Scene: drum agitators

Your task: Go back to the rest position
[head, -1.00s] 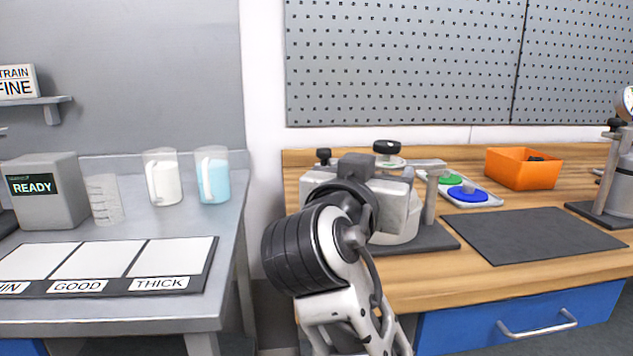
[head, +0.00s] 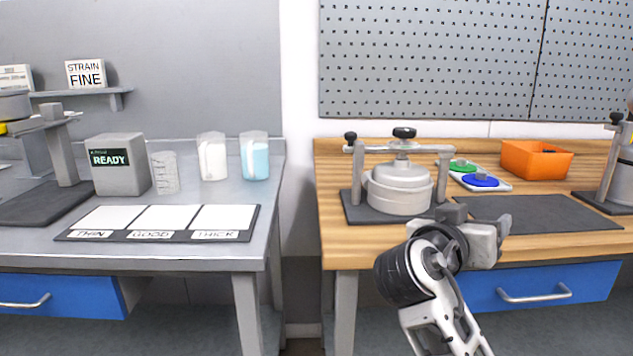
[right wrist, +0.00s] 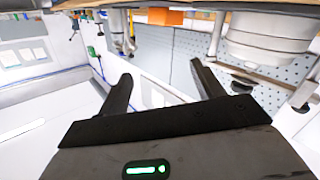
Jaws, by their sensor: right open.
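My right gripper (head: 506,228) is at the front edge of the wooden bench in the head view, low and to the right of the lidded pot. In the right wrist view its two fingers (right wrist: 160,85) stand apart with nothing between them. The lidded grey pot (head: 399,187) sits under a clamp frame with a black knob on a dark base. It also shows in the right wrist view (right wrist: 268,38). My left gripper is not in view.
The wooden bench (head: 334,215) holds a dark mat (head: 545,212), an orange bin (head: 536,160) and a tray with green and blue discs (head: 481,180). The grey table (head: 270,200) holds jugs, a READY box (head: 121,164) and a three-panel card (head: 150,237). A floor gap separates them.

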